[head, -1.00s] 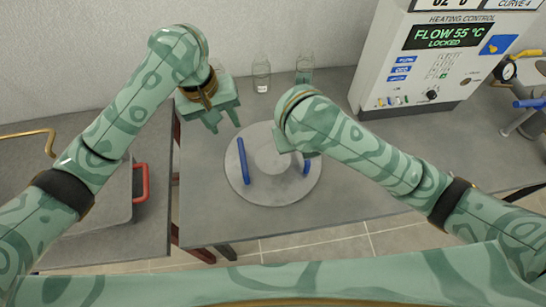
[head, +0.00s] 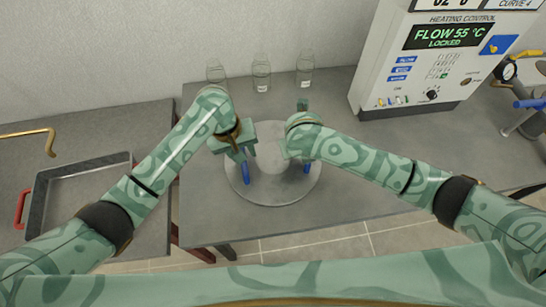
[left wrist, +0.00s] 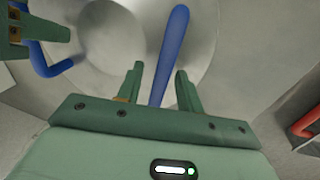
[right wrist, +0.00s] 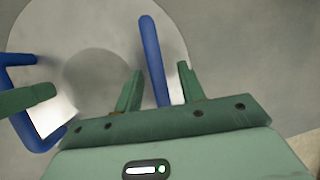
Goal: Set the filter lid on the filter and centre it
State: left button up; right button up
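The filter lid (head: 268,195) is a round grey disc lying flat on the table, with a blue handle at each side. My left gripper (left wrist: 161,76) is open, its fingers on either side of the left blue handle (head: 246,174) with gaps showing. My right gripper (right wrist: 159,80) is open, its fingers on either side of the right blue handle (right wrist: 152,50). In the head view my right arm hides its fingers and part of the lid. I cannot make out a separate filter.
A grey tray (head: 42,205) with a red handle stands on the left table, across a gap. Several glass bottles (head: 262,75) stand along the wall. A heating control box (head: 425,70) stands at the back right. The table right of the lid is clear.

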pick_arm(q)
grip_shut()
pick_arm(e)
grip_shut()
pick_arm(q)
jog(key=shift+w+r, duration=0.1)
jog(key=shift+r, duration=0.05)
dwell(1.0)
